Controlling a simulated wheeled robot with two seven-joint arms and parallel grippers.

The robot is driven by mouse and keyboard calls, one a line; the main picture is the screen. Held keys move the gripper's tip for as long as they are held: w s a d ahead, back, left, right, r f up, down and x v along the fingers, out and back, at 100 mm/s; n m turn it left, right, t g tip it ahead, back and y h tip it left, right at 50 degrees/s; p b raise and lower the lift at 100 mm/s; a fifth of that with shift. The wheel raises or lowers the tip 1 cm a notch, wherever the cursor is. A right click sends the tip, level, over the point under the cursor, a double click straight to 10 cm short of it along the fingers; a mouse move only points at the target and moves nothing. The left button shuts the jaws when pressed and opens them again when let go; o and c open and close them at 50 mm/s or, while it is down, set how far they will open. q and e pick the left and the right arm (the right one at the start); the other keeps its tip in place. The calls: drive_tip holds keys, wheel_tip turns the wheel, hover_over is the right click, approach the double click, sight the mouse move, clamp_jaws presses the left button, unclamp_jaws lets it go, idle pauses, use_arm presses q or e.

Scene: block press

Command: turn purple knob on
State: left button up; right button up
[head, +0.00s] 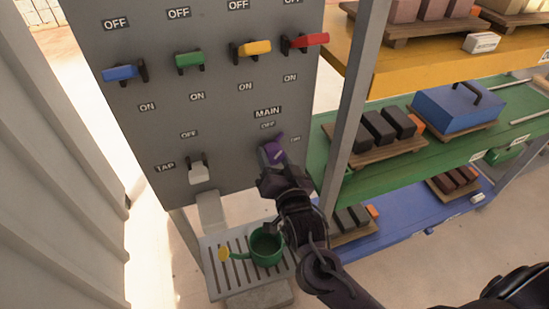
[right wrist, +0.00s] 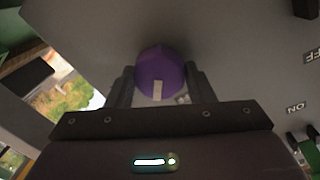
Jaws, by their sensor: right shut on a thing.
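The purple knob (head: 274,149) sits on the grey panel under the MAIN label (head: 267,112). An OFF mark is above it and a small, blurred mark is to its right. The knob's upper end leans up and to the right. My right gripper (head: 271,160) is at the knob from below and shut on it. In the right wrist view the round purple knob (right wrist: 161,70), with a pale mark on its near side, is between the two dark fingers. The gripper hides the knob's lower part in the head view. My left gripper is not in view.
Blue (head: 120,72), green (head: 189,59), yellow (head: 253,48) and red (head: 306,41) levers are above. A white TAP lever (head: 198,173) is to the left. Loaded shelves with a grey post (head: 358,85) are close on the right.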

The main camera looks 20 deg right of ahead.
drive_tip(key=m, duration=0.5)
drive_tip(key=shift+d, duration=0.1)
drive_tip(key=shift+m+y, duration=0.5)
drive_tip(key=shift+m, duration=1.8)
drive_tip(key=o, duration=1)
drive_tip(key=shift+c, duration=0.2)
drive_tip(key=s+b, duration=0.1)
drive_tip(key=s, duration=0.6)
drive_tip(key=shift+s+d+r, duration=0.15)
drive_tip(key=shift+s+r, duration=0.1)
drive_tip(key=shift+s, duration=0.15)
drive_tip(key=shift+f, duration=0.1)
